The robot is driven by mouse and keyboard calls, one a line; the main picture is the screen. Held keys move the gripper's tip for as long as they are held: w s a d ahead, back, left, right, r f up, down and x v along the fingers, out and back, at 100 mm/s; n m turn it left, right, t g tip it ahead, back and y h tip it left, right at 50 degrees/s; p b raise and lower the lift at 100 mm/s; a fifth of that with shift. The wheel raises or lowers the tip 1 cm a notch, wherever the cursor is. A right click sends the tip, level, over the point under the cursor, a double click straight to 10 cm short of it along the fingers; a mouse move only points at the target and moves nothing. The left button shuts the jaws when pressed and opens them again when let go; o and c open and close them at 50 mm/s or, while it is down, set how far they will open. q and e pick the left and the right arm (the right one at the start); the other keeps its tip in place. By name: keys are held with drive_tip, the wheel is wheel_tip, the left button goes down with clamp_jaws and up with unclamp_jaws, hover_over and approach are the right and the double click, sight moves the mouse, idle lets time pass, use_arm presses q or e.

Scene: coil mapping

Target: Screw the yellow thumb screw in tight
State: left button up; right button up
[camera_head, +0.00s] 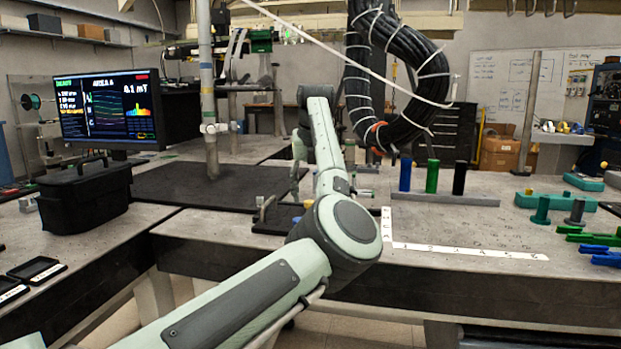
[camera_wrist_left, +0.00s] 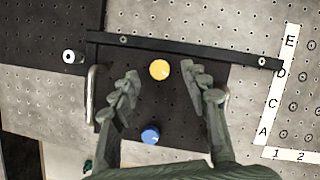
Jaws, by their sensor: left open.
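The yellow thumb screw (camera_wrist_left: 159,69) stands on a black plate (camera_wrist_left: 175,115) in the left wrist view, near a dark bar (camera_wrist_left: 200,50). The yellow screw also shows small in the head view (camera_head: 307,203), beside my arm. My left gripper (camera_wrist_left: 160,77) is open, with one finger on each side of the yellow screw as seen from above. I see no contact, and cannot tell the height of the fingertips over the screw. The gripper also shows in the head view (camera_head: 298,162), pointing down. A blue thumb screw (camera_wrist_left: 150,135) sits on the same plate, nearer the palm.
Metal handles (camera_wrist_left: 92,95) flank the plate. A lettered and numbered white L-shaped strip (camera_wrist_left: 280,85) lies right of it. Blue, green and black cylinders (camera_head: 432,177) stand farther right. A pole (camera_head: 207,100) rises at left, and a black cable coil (camera_head: 398,75) hangs above.

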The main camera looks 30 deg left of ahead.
use_arm(q)
drive_tip(key=shift+x, duration=1.1)
drive_tip(key=shift+a, duration=0.1)
clamp_jaws()
drive_tip(key=m+h, duration=0.1)
drive_tip(key=m, duration=0.3)
drive_tip(key=shift+s+a+m+t, duration=0.1)
drive_tip(key=shift+a+m+t, duration=0.05)
drive_tip(key=shift+m+t, duration=0.2)
drive_tip(key=m+h, duration=0.2)
drive_tip(key=m, duration=0.2)
drive_tip(key=shift+a+f+m, duration=0.1)
drive_tip(key=shift+a+m, duration=0.05)
drive_tip(key=shift+m, duration=0.2)
drive_tip(key=shift+f+m+h, duration=0.15)
drive_tip(key=shift+m+h, duration=0.45)
drive_tip(key=shift+m, duration=0.5)
